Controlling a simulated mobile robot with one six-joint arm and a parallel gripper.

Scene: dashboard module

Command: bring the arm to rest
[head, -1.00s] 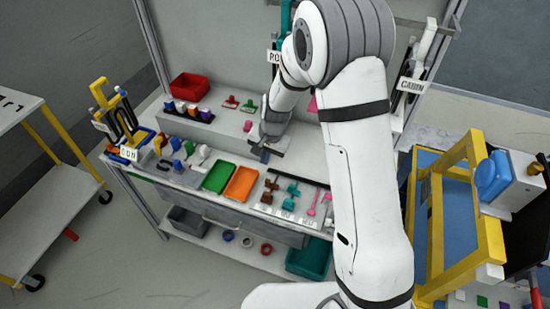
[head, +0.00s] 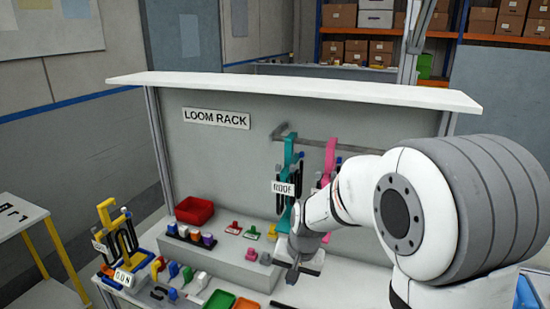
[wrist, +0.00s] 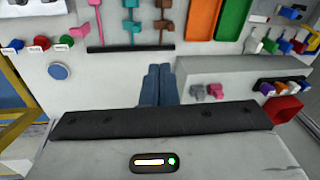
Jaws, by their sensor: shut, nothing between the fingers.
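My gripper (head: 292,276) hangs in front of the stepped ledge of the bench, at the end of my white arm. In the wrist view its two blue-grey fingers (wrist: 158,85) lie side by side with no gap and nothing between them. The fingers point toward the bench top, near the end of the grey ledge (wrist: 235,68). I cannot tell how far they are above the surface.
The loom rack panel (head: 225,150) stands behind, with teal (head: 288,170) and pink looms hanging from a bar. A red bin (head: 194,210) sits on the ledge. Green (head: 219,300) and orange trays and small coloured connectors lie on the bench. A yellow-framed stand (head: 112,240) is left.

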